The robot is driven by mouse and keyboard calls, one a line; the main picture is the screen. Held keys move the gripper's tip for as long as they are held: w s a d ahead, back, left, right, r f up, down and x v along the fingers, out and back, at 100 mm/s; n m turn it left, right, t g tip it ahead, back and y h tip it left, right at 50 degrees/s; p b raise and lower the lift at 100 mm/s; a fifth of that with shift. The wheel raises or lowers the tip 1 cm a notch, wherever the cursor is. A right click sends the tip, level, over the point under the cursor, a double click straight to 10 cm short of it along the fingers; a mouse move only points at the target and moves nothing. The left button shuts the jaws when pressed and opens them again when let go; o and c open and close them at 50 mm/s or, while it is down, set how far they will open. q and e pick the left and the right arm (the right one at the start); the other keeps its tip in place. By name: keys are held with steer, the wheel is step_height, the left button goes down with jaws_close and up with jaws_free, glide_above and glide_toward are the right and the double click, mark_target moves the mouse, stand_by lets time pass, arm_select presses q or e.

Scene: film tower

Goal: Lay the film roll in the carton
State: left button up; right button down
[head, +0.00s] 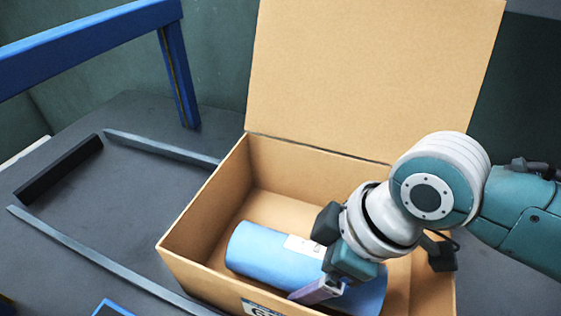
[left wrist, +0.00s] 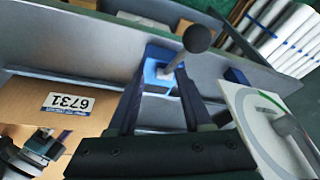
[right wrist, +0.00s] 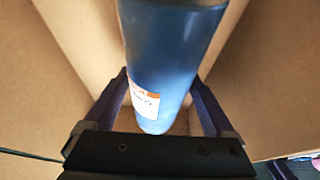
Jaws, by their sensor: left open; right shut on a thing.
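The film roll (head: 262,247) is a blue cylinder with a white label, lying on its side within the open cardboard carton (head: 205,192). My right gripper (head: 328,287) reaches down into the carton and is shut around the roll. In the right wrist view, its fingers flank the blue roll (right wrist: 168,55), with brown carton walls (right wrist: 265,80) around. Whether the roll rests on the carton floor is hidden. My left gripper (left wrist: 162,82) is open and empty, outside the carton. The carton's labelled front (left wrist: 25,103) shows in the left wrist view.
The carton's lid (head: 375,75) stands raised at the back. Metal rails (head: 95,255) and a black bar (head: 58,168) lie on the table to the left, under a blue frame (head: 85,45). A blue block with a ball-topped lever (left wrist: 200,38) stands beyond my left fingers.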

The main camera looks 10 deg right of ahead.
jaws_free()
steer(key=shift+f, duration=0.1)
steer(key=shift+r, duration=0.35)
steer(key=p+v, duration=0.3)
steer(key=v, duration=0.7)
steer(key=shift+s+d+r, duration=0.15)
steer(key=shift+d+r, duration=0.05)
steer(key=shift+r, duration=0.15)
steer(key=shift+s+d+r, duration=0.15)
steer(key=shift+r, duration=0.2)
